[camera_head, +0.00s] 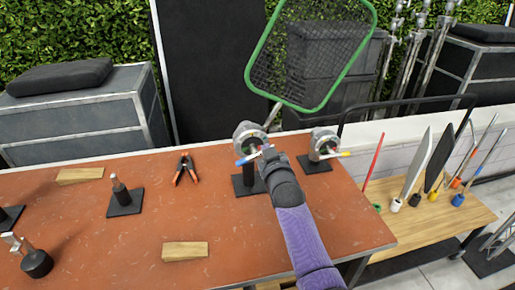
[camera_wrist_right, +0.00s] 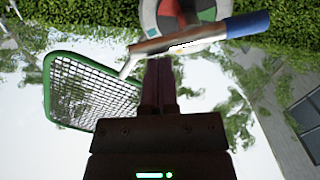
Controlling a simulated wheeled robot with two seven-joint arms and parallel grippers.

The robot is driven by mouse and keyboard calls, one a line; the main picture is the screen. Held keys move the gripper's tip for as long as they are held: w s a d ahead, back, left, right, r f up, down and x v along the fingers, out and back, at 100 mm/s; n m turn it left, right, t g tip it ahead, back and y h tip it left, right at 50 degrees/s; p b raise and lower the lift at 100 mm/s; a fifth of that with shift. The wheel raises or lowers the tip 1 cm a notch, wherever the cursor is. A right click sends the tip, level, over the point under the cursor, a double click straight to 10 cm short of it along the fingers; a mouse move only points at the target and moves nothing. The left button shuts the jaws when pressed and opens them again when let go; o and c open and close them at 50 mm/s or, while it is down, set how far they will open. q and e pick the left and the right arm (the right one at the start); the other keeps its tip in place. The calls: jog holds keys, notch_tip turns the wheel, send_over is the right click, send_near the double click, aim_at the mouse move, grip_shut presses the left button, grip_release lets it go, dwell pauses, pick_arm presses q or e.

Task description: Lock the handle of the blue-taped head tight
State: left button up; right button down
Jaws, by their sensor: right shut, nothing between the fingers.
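The blue-taped head (camera_head: 248,135) is a round grey grip head on a dark stand near the table's back edge. Its handle carries blue tape (camera_head: 246,159) at the left end; in the wrist view the blue-taped handle (camera_wrist_right: 195,38) lies crosswise just beyond my fingertips. The round face of the head (camera_wrist_right: 190,12) shows behind it, with red and green parts. My right gripper (camera_head: 266,153) is in front of the head and partly hides it. Its fingers (camera_wrist_right: 160,75) are shut and empty, close to the handle; I cannot tell if they touch it. My left gripper is out of view.
A second head with a yellow-taped handle (camera_head: 323,145) stands just right of my gripper. Orange-handled clamps (camera_head: 185,170), wood wedges (camera_head: 186,249) and a post on a base (camera_head: 124,201) lie left on the red table (camera_head: 130,255).

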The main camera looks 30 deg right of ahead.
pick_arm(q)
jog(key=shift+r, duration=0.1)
pick_arm(e)
jog(key=shift+d+f+m, duration=0.1)
jog(key=shift+m, duration=0.2)
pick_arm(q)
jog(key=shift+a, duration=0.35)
